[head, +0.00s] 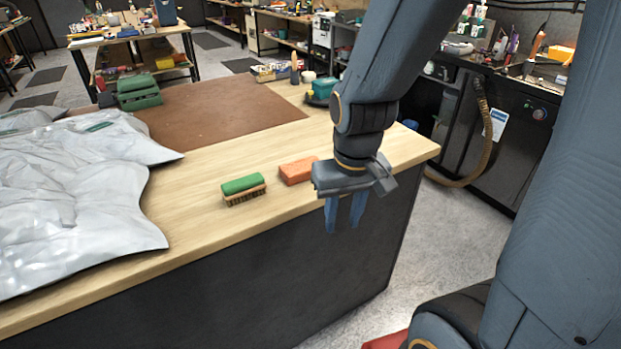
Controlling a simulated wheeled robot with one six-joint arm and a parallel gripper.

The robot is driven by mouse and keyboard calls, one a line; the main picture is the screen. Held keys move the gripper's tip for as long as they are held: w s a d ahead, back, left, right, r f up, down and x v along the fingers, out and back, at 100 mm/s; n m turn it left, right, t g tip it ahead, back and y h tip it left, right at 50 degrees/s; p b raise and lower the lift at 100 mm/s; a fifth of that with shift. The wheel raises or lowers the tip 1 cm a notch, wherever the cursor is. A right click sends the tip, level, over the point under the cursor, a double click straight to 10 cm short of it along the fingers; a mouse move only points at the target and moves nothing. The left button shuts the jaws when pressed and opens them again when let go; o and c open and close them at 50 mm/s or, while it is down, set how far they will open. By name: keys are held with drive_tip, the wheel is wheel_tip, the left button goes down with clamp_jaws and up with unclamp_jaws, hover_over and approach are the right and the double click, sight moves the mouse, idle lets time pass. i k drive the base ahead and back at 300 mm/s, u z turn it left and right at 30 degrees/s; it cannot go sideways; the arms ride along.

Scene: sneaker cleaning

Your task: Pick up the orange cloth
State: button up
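The orange cloth (297,171) looks like a small folded block and lies flat on the wooden table top, near its front edge. Its right end is close to my gripper in the picture. My gripper (345,224) points down to the right of the cloth, and its fingers show in front of the table's dark front side. The two fingers are apart with nothing between them. The gripper appears nearer to me than the cloth and does not touch it.
A green-topped brush (243,188) lies just left of the cloth on the table (200,222). A crumpled silvery sheet (75,205) covers the table's left part. A brown mat (210,112), a green box (138,92) and a teal item (323,88) are farther back.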

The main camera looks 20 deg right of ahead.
sight(299, 171)
drive_tip(key=z, duration=2.35)
drive_tip(key=i, duration=0.7)
drive_tip(key=u, duration=3.45)
drive_tip(key=i, duration=0.5)
drive_tip(key=z, duration=0.05)
